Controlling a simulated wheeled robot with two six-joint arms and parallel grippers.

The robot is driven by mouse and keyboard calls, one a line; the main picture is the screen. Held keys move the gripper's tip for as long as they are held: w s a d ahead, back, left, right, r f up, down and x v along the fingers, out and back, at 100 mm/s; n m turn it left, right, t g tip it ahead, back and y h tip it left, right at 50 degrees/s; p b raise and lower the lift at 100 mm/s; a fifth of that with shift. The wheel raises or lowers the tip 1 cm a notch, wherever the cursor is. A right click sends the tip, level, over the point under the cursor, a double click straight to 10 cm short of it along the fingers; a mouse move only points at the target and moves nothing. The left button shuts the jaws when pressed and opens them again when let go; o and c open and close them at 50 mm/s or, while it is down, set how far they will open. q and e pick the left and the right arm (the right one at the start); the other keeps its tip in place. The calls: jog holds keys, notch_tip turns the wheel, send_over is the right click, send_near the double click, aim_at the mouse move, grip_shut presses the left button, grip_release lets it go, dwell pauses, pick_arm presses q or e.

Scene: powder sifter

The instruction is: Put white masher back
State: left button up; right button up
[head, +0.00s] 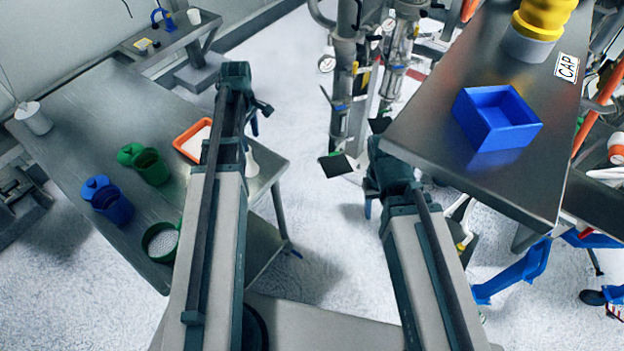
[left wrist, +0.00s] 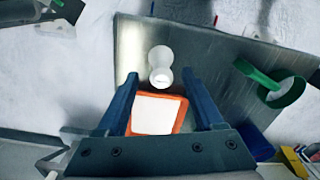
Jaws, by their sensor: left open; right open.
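The white masher (left wrist: 161,57) stands on the metal table near its edge, a pale piece with a round end and a narrower neck. In the head view the masher (head: 251,166) shows just right of my left arm, partly hidden. An orange-rimmed tray (head: 193,141) of white powder lies beside it; the tray (left wrist: 157,113) also shows between my left fingers. My left gripper (left wrist: 160,76) is open and empty above the table, its fingers apart on either side of the masher's near end in the picture. My right gripper (head: 368,208) is open, mostly hidden by its arm, away from the table.
The left table (head: 100,105) also holds a green cup (head: 152,168), a blue cup (head: 113,206), a green-rimmed container (head: 160,243) of white grains and a white object (head: 33,118). A blue box (head: 497,118) sits on the right table (head: 440,125). Floor lies between the tables.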

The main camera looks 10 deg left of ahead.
pick_arm(q)
jog(key=s+d+m, duration=0.5)
jog(key=d+m, duration=0.1)
jog(key=d, duration=0.3)
jog(key=s+d+m, duration=0.5)
jog(key=d+m, duration=0.2)
jog(key=d, duration=0.2)
jog(key=s+d+m+y, duration=0.1)
jog(key=s+d+m, duration=0.5)
jog(key=d, duration=0.3)
jog(key=shift+d+m, duration=0.35)
jog(key=shift+m, duration=0.25)
jog(key=shift+s, duration=0.1)
notch_tip(320, 180, down, 7)
jog(key=b, duration=0.7)
jog(key=shift+r, duration=0.15)
jog(key=shift+c, duration=0.3)
